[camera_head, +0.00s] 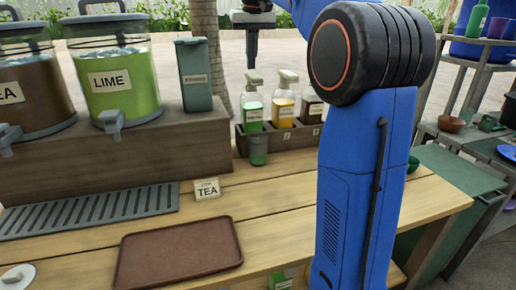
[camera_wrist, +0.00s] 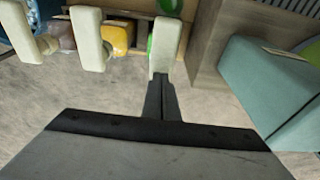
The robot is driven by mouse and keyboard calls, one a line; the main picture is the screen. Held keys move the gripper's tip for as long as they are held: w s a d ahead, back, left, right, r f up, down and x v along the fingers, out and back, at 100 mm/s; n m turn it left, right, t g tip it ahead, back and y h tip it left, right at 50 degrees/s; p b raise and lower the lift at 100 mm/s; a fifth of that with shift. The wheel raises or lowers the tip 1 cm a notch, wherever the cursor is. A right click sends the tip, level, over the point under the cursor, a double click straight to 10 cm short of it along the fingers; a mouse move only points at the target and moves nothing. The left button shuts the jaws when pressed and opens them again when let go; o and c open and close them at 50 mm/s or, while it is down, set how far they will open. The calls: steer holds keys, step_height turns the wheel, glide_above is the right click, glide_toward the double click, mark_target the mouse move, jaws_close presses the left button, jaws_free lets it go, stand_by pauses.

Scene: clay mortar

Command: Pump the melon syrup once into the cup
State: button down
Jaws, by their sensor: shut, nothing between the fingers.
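The green syrup bottle (camera_head: 253,109) with a pale pump head stands at the left end of a dark rack; its label is too small to read. Its pump head (camera_wrist: 167,45) also shows in the wrist view. A clear cup (camera_head: 258,150) that looks green stands in front of the rack, below this bottle; I cannot tell how full it is. My gripper (camera_head: 252,66) points down above the green bottle's pump. Its fingers (camera_wrist: 158,82) are shut and empty, their tips close to the pump head. I cannot tell whether they touch it.
A yellow bottle (camera_head: 283,108) and a brown bottle (camera_head: 311,108) stand to the right in the rack. A teal canister (camera_head: 195,80) and drink dispensers (camera_head: 123,80) stand left on a wooden riser. A brown tray (camera_head: 180,252) and a TEA card (camera_head: 207,189) lie in front.

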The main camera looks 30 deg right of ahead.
steer(key=shift+r, duration=0.1)
stand_by(0.3)
steer(key=shift+r, duration=2.95)
